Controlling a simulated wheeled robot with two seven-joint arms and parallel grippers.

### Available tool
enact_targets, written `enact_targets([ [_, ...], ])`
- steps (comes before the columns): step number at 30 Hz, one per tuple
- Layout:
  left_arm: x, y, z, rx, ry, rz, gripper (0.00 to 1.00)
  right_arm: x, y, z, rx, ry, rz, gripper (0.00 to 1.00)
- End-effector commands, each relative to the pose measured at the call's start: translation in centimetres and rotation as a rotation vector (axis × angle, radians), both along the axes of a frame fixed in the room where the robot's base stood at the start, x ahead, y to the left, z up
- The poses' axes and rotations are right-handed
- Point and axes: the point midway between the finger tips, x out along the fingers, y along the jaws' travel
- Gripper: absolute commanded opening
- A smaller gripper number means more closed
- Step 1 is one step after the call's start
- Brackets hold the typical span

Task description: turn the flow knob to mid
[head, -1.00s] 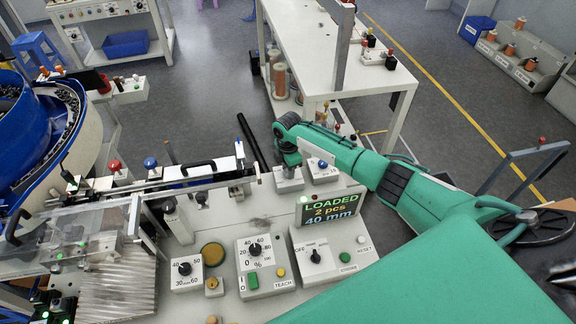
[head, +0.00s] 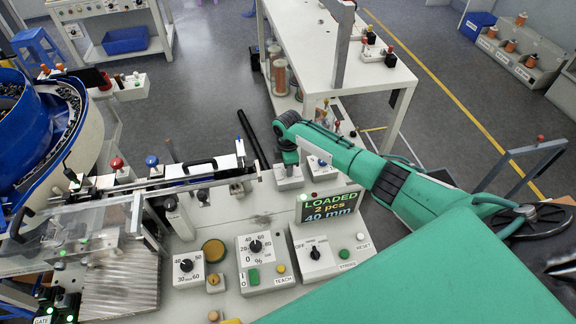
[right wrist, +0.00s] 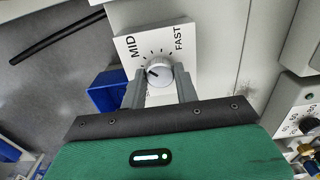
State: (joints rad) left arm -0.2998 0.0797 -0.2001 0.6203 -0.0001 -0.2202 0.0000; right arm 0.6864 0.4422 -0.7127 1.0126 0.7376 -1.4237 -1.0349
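The flow knob (right wrist: 159,73) is a round silver-grey knob on a white plate (right wrist: 132,47) marked MID and FAST in the right wrist view. A dark mark on its face sits toward its left side. MID is printed at its upper left and FAST at its upper right. My right gripper (right wrist: 160,80) has its two grey fingers on either side of the knob, with what look like narrow gaps, so it seems open around it. In the head view my right gripper (head: 290,158) is over a small white box (head: 289,182), and the knob is hidden there. My left gripper is not in view.
A lit display (head: 328,205) reading LOADED, 2 pcs, 40 mm stands close by the gripper. A dial (head: 255,246) and other knobs lie nearer on the panel. A black rod (head: 252,140) and a blue bowl feeder (head: 25,130) stand to the left.

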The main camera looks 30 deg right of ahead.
Motion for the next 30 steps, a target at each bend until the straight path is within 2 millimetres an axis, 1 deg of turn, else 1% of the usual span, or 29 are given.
enact_targets([
  [1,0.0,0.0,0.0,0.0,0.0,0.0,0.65,0.2,-0.2,0.2,-0.003,-0.004,-0.001,0.38],
  [3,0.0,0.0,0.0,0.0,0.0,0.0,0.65,0.2,-0.2,0.2,-0.002,-0.004,-0.001,0.52],
  [12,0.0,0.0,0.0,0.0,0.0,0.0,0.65,0.1,-0.1,0.1,-0.001,-0.002,0.001,0.52],
  [14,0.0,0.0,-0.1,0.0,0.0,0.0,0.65,0.1,0.0,0.4,0.0,-0.003,0.001,0.52],
  [17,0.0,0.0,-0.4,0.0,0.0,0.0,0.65,0.1,-0.1,1.2,0.0,-0.003,0.001,0.52],
  [20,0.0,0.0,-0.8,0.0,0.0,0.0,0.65,0.1,-0.1,2.7,-0.001,-0.006,0.002,0.52],
  [27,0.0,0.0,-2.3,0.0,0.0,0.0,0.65,0.2,-0.1,8.2,-0.001,-0.008,0.001,0.52],
  [30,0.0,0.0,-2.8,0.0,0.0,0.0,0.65,0.2,-0.2,10.3,-0.002,-0.007,0.001,0.52],
])
